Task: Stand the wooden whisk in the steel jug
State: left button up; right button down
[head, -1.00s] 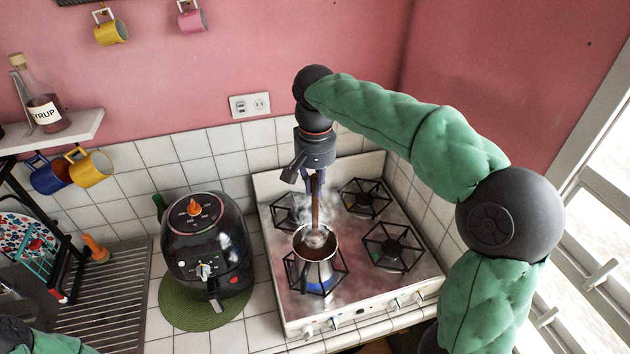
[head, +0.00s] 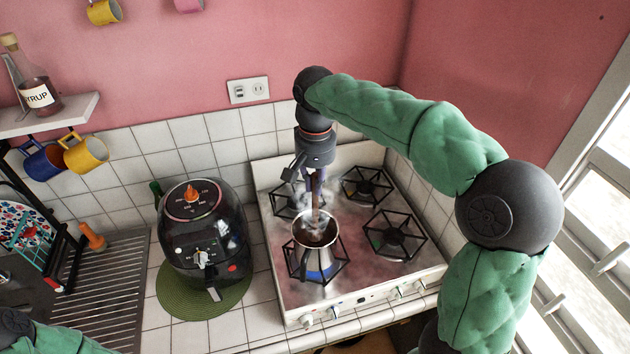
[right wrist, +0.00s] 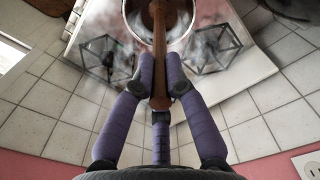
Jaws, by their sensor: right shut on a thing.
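The steel jug (head: 318,258) stands on the front-left burner of the stove, over a blue flame, with dark brown content and steam above it. The wooden whisk (head: 316,203) is upright, its lower end inside the jug's mouth. My right gripper (head: 315,180) is above the jug, shut on the whisk's handle. In the right wrist view the purple fingers (right wrist: 165,90) close around the brown handle (right wrist: 158,45), which runs into the round jug mouth (right wrist: 145,15). The whisk's head is mostly hidden in the jug. My left gripper is not in view; only part of my left arm shows at lower left.
The stove (head: 290,300) has other empty burners (head: 393,236) behind and to the right. A black air fryer (head: 203,235) on a green mat (head: 177,300) stands left of the stove. A shelf (head: 55,117) with a syrup bottle (head: 38,88) and hanging mugs (head: 85,154) is at left.

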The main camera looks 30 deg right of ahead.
jog(key=c, duration=1.2)
grip_release()
notch_tip(320, 180, up, 12)
jog(key=shift+r, duration=0.1)
